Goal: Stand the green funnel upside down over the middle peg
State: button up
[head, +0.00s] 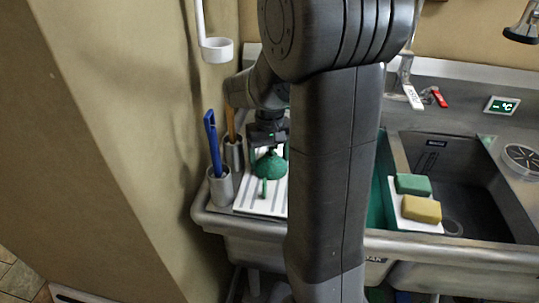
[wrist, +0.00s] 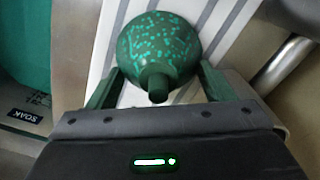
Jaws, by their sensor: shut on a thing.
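The green funnel (head: 270,166) is over the white ribbed drainer board (head: 250,206), left of the sink. It also shows in the wrist view (wrist: 157,48) as a speckled round body with its short spout toward the camera, so its mouth faces down. My gripper (head: 268,149) is above the board, and in the wrist view its green fingers (wrist: 160,76) are closed on both sides of the funnel. A small green upright peg (head: 264,188) shows in front of the funnel. The middle peg is not visible, and I cannot tell whether the funnel is around it or touching the board.
A metal cup (head: 221,187) with a blue-handled tool stands left of the board, with another cup (head: 233,153) behind it. Green and yellow sponges (head: 421,209) lie by the right basin. A white cup-shaped holder (head: 216,50) hangs by the wall. My arm hides the board's right side.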

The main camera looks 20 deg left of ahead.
jog(key=shift+f, duration=0.2)
jog(key=o, duration=1.1)
jog(key=shift+r, duration=0.15)
jog(key=shift+r+p, duration=0.8)
jog(key=shift+r, duration=0.05)
jog(key=shift+r, duration=0.15)
jog(key=shift+r+p, duration=0.85)
jog(key=shift+r, duration=0.15)
jog(key=shift+r+p, duration=0.85)
